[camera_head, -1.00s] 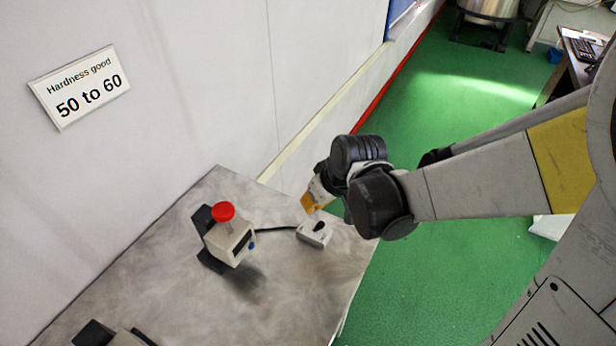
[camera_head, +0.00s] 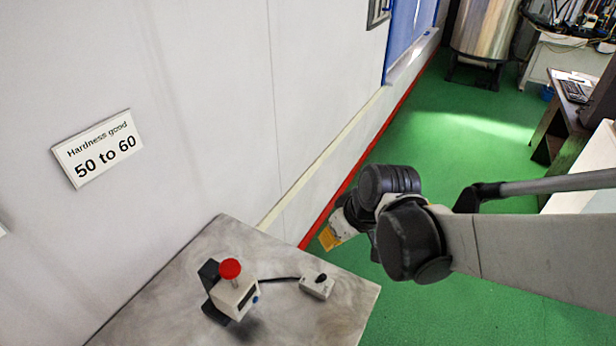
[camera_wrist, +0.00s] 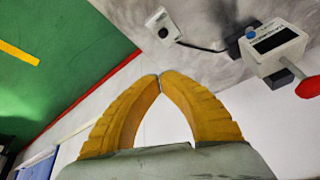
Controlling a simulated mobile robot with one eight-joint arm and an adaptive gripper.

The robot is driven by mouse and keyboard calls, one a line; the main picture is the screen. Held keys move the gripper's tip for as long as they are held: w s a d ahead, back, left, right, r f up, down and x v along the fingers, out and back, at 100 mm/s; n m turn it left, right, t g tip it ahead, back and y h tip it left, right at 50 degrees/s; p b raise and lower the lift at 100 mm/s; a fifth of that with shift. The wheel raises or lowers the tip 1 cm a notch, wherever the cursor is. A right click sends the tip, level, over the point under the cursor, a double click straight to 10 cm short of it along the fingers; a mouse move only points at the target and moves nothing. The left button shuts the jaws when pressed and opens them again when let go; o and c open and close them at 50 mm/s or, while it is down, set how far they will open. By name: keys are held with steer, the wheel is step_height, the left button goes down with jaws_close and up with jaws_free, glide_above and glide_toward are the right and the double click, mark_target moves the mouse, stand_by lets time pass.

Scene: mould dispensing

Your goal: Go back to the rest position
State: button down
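My gripper (camera_wrist: 160,77) shows in the wrist view with its two yellow fingers meeting at the tips, and nothing is visible between them. In the head view, my gripper (camera_head: 329,239) is a small yellow patch beyond the far right corner of the grey table, over the green floor. It is apart from the devices on the table. My arm reaches in from the right.
A tester with a red knob (camera_head: 230,269) stands on the grey table (camera_head: 170,290), wired to a small white switch box (camera_head: 317,286). A white wall with a sign (camera_head: 98,148) runs along the left. Green floor (camera_head: 420,130) is open; a metal drum (camera_head: 484,28) stands at the back.

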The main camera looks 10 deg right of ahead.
stand_by(0.3)
steer(key=s+d+r+m+t+h+b, duration=0.2)
steer(key=s+d+r+m, duration=0.2)
steer(key=s+d+r, duration=0.2)
steer(key=s, duration=0.2)
steer(key=shift+s+d+m+t, duration=0.15)
steer(key=shift+s+m+t, duration=0.25)
steer(key=shift+r, duration=0.1)
stand_by(0.4)
